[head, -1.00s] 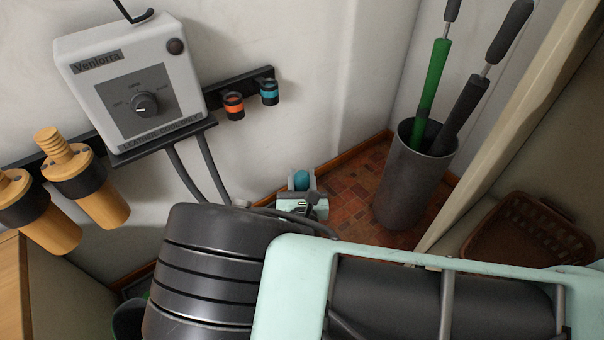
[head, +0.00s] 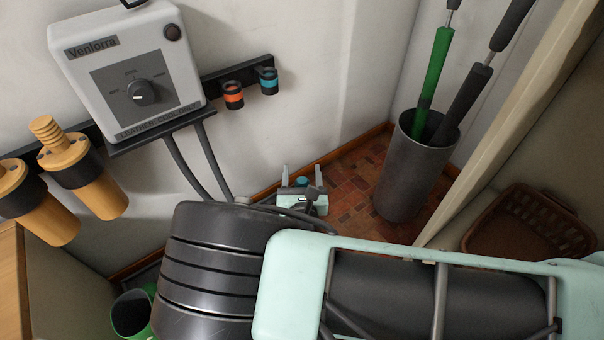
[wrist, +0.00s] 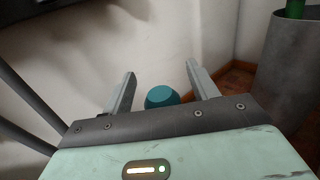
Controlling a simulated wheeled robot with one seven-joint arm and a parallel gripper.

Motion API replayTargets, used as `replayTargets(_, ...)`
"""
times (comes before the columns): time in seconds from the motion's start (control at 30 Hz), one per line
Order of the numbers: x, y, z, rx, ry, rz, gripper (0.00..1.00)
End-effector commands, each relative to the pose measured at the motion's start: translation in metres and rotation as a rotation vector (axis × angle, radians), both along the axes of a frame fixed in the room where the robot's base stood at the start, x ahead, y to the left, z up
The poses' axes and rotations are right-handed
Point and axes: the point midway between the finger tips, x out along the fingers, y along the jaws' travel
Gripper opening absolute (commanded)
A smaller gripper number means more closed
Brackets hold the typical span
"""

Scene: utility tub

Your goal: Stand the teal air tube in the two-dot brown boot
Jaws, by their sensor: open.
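My gripper (head: 302,172) is low near the wall corner, with its fingers apart. The wrist view shows both fingers (wrist: 160,82) spread, with a rounded teal end (wrist: 162,97) between them and clear space on each side. That teal end, likely the top of the teal air tube, also shows small in the head view (head: 301,181). The rest of it is hidden behind my gripper's body. I cannot make out a two-dot brown boot in either view; my arm covers much of the floor.
A grey control box (head: 128,75) is on the wall, beside orange-ringed (head: 233,95) and teal-ringed (head: 268,81) black fittings. Tan ribbed-top pieces (head: 92,180) hang at left. A dark bin (head: 412,180) stands right of my gripper, near a brown basket (head: 527,225). A green bucket (head: 132,314) is lower left.

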Motion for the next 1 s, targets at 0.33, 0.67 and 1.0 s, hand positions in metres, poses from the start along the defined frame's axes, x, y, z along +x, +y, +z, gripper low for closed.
replayTargets(0.33,-0.033,0.002,0.002,-0.002,0.003,0.003,0.59)
replayTargets(0.67,-0.111,0.005,0.002,-0.001,0.002,0.004,0.59)
replayTargets(1.0,-0.166,0.006,0.001,0.000,0.000,0.001,0.59)
